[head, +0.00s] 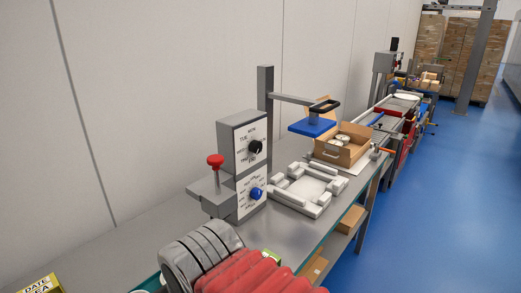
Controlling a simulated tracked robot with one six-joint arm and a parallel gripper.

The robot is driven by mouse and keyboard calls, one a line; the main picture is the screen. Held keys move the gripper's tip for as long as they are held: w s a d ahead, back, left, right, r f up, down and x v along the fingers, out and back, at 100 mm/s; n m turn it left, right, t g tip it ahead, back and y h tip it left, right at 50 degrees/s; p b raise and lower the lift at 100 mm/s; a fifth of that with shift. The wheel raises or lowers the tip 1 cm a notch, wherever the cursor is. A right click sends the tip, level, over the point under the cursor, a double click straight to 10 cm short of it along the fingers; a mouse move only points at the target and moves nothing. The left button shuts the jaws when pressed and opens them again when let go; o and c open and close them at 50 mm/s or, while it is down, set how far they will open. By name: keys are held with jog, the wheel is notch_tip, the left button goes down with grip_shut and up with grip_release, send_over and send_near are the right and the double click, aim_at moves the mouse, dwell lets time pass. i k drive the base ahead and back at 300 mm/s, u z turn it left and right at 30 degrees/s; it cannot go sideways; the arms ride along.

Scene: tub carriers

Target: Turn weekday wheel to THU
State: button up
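A grey control box on the bench carries two white dial faces. The upper face (242,141) has a black knob (255,147) with short printed words around it, which look like day names but are too small to read surely. The lower face (245,203) has a blue knob (256,193) with small printing around it that I cannot read. I cannot tell which knob is the weekday wheel or which word either knob points to. My gripper is not recognisable in this view. Grey and red ribbed shapes fill the bottom edge, in front of the bench and below the box.
A red-topped lever (215,161) stands left of the lower dial. A grey post with a horizontal arm holds a blue plate (312,127) behind the box. A white block frame (309,191) and an open cardboard box (343,147) sit to the right. Blue floor (440,210) is clear at right.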

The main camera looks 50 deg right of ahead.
aim_at(256, 147)
jog(key=u, duration=0.7)
jog(key=k, duration=1.2)
jog(key=z, duration=0.55)
jog(key=i, duration=1)
jog(key=z, duration=0.05)
